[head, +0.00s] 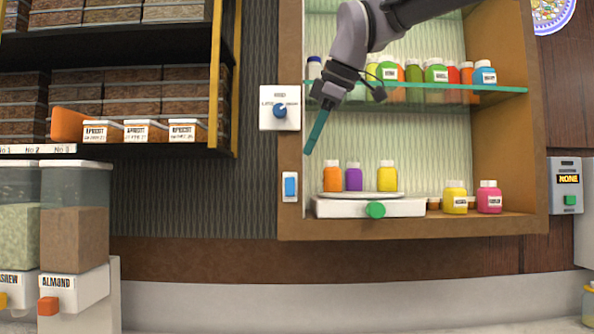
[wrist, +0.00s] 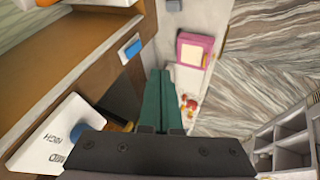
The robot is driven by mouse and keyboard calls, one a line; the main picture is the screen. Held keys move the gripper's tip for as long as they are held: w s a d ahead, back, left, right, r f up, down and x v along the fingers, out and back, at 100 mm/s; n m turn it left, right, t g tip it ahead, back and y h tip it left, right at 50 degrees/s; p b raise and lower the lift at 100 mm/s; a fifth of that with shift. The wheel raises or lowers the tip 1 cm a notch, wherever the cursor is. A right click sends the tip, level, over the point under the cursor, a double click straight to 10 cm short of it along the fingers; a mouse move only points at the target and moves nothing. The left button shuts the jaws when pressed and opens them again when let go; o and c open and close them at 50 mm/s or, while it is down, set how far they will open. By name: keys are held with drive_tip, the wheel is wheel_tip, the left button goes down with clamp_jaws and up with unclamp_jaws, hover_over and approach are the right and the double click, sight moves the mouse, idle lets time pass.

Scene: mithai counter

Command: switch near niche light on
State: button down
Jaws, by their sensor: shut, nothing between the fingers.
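The lit niche (head: 400,140) has a wooden frame and a glass shelf. On its left frame is a white plate with a blue rocker switch (head: 290,186); the rocker also shows in the wrist view (wrist: 132,48). Above it is a white plate with a blue knob (head: 280,111), lettered too small to read fully; the knob's plate in the wrist view (wrist: 52,135) reads HIGH and MID. My gripper (head: 308,151) is shut and empty, its green fingers pointing down, above and slightly right of the rocker in the head view. In the wrist view its fingertips (wrist: 160,74) appear apart from the rocker.
Inside the niche, a white scale (head: 370,207) with a green knob carries bottles, and more bottles stand on the glass shelf (head: 430,90). A box shelf (head: 110,150) and dispensers (head: 75,230) are at left. A grey NONE box (head: 567,185) is at right.

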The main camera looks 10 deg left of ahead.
sight(294, 183)
drive_tip(key=shift+s, duration=0.1)
drive_tip(key=x, duration=0.4)
drive_tip(key=w+x, duration=0.1)
drive_tip(key=x, duration=0.2)
drive_tip(key=w+r+x, duration=0.1)
drive_tip(key=x, duration=0.3)
drive_tip(key=shift+w+a+f, duration=0.1)
drive_tip(key=shift+w+f, duration=0.15)
drive_tip(key=shift+f, duration=0.1)
drive_tip(key=shift+w+a, duration=0.15)
drive_tip(key=shift+w, duration=0.3)
drive_tip(key=shift+w, duration=0.1)
drive_tip(key=shift+w+f, duration=0.1)
drive_tip(key=shift+w, duration=0.05)
